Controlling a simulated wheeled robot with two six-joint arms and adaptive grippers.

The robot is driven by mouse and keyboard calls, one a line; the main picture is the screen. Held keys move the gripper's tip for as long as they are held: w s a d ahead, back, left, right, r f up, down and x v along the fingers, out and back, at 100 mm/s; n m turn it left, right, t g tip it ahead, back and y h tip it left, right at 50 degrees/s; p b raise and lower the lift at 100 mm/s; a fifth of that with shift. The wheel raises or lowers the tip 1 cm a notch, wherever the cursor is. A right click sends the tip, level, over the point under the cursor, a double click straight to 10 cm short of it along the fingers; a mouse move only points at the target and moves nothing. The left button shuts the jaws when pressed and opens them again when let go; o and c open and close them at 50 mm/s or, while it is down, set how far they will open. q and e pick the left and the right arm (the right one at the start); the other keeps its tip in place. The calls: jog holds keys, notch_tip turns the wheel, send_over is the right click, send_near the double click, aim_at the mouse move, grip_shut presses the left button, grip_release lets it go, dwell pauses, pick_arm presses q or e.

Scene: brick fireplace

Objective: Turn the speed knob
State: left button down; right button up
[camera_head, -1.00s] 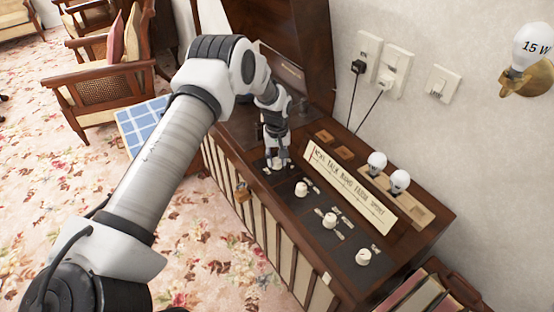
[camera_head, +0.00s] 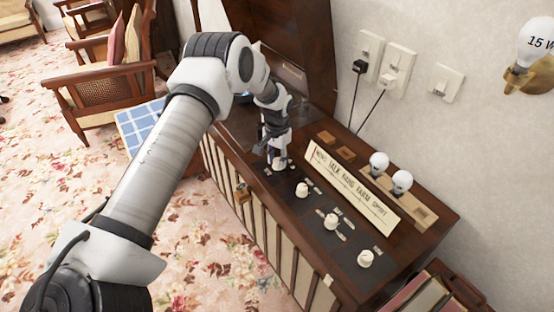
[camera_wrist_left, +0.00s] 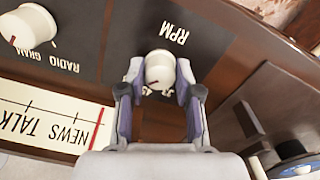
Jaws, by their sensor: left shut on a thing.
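The speed knob (camera_wrist_left: 159,70) is a small round white knob on a dark panel, marked RPM in the left wrist view. It also shows in the head view (camera_head: 279,163), partly covered by the fingers. My left gripper (camera_wrist_left: 158,80) has one finger on each side of the knob and is shut on it. In the head view my left gripper (camera_head: 277,158) points down at the far end of the row of knobs. My right gripper is not in view.
More white knobs (camera_head: 302,190) stand along the panel, one marked RADIO GRAM (camera_wrist_left: 30,27). A tuning dial strip (camera_head: 350,185) and two light bulbs (camera_head: 379,160) are on the cabinet to the right. The raised lid (camera_head: 290,45) stands behind the gripper.

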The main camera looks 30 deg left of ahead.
aim_at(277, 160)
pick_arm(q)
jog(key=shift+s+f, duration=0.2)
jog(key=shift+f, duration=0.05)
jog(key=c, duration=1.2)
grip_release()
jog(key=o, duration=0.4)
jog(key=shift+w, duration=0.15)
jog(key=shift+r, duration=0.1)
notch_tip(277, 160, up, 12)
jog(key=shift+f, duration=0.1)
